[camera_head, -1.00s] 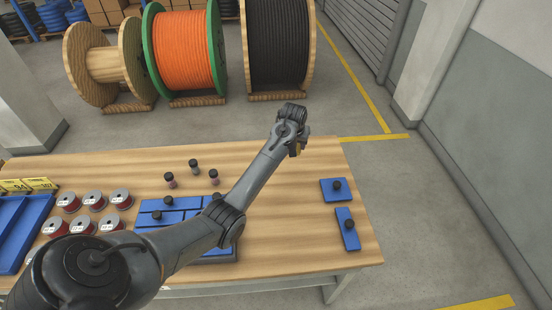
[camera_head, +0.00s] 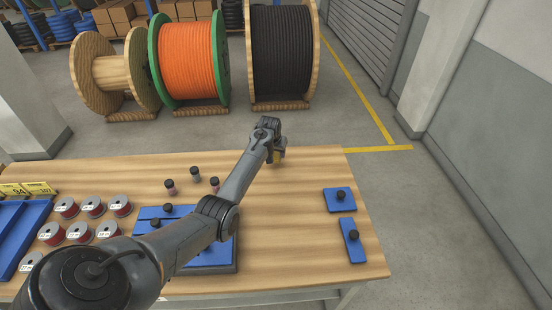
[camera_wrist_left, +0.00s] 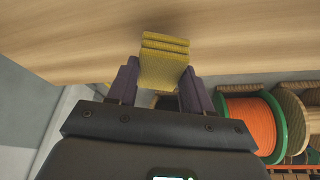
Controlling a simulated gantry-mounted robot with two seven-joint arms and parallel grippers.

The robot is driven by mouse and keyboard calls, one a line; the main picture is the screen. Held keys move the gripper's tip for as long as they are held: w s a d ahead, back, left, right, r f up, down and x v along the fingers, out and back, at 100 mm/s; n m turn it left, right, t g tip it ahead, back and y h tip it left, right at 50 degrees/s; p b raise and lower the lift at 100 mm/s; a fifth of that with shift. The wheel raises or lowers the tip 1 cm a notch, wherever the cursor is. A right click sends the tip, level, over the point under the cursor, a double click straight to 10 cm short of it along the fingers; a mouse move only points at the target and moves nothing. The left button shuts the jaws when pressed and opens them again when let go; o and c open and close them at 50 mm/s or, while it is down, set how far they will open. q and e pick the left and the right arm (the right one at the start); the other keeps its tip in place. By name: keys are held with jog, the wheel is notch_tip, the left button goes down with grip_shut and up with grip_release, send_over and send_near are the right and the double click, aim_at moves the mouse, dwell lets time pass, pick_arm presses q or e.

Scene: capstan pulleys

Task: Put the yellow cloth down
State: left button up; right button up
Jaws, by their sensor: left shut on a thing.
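The yellow cloth (camera_wrist_left: 164,64) looks like a folded, layered pad in the left wrist view. My left gripper (camera_wrist_left: 158,82) is shut on it, with a dark finger on each side. In the head view my left gripper (camera_head: 274,156) hangs over the back part of the wooden table (camera_head: 300,240). Only a small piece of the yellow cloth (camera_head: 277,159) shows there, under the wrist. I cannot tell whether the cloth touches the tabletop. My right gripper is not in view.
Two blue plates with black knobs (camera_head: 340,199) lie at the table's right. Spools (camera_head: 92,207), small pegs (camera_head: 195,174) and a blue knobbed board (camera_head: 215,255) are on the left and middle. Bare wood lies between the gripper and the right-hand plates. Large cable reels stand behind.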

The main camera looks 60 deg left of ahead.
aim_at(275, 155)
pick_arm(q)
jog(key=shift+f, duration=1.6)
jog(key=shift+b, duration=0.3)
jog(key=shift+f, duration=0.15)
jog(key=o, duration=0.9)
jog(key=shift+o, duration=0.2)
